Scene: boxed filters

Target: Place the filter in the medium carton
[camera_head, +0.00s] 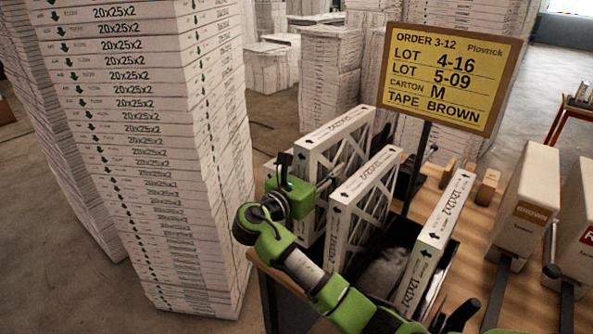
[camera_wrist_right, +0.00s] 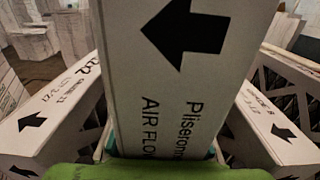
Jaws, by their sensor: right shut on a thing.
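My right gripper (camera_head: 303,178) is shut on the near end of a tall white filter (camera_head: 338,135), which stands upright and higher than its neighbours. In the right wrist view the held filter (camera_wrist_right: 185,80) fills the middle, with a black arrow and "AIR FLOW" print; the right gripper's fingertips (camera_wrist_right: 162,150) show low at its sides. Other white filters stand beside it: one (camera_head: 370,183) marked 12x12x2 to the right, one (camera_head: 436,235) farther right, and one at the left, mostly hidden by the gripper. I cannot make out a medium carton. My left gripper is not in view.
The filters stand in a dark bin (camera_head: 448,283) with a grey bag (camera_head: 383,272) inside. A yellow order sign (camera_head: 447,78) reads carton M, tape brown. Tall filter stacks (camera_head: 150,150) crowd the left. Boxes, one labelled BROWN (camera_head: 530,200), stand on the wooden bench (camera_head: 483,222).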

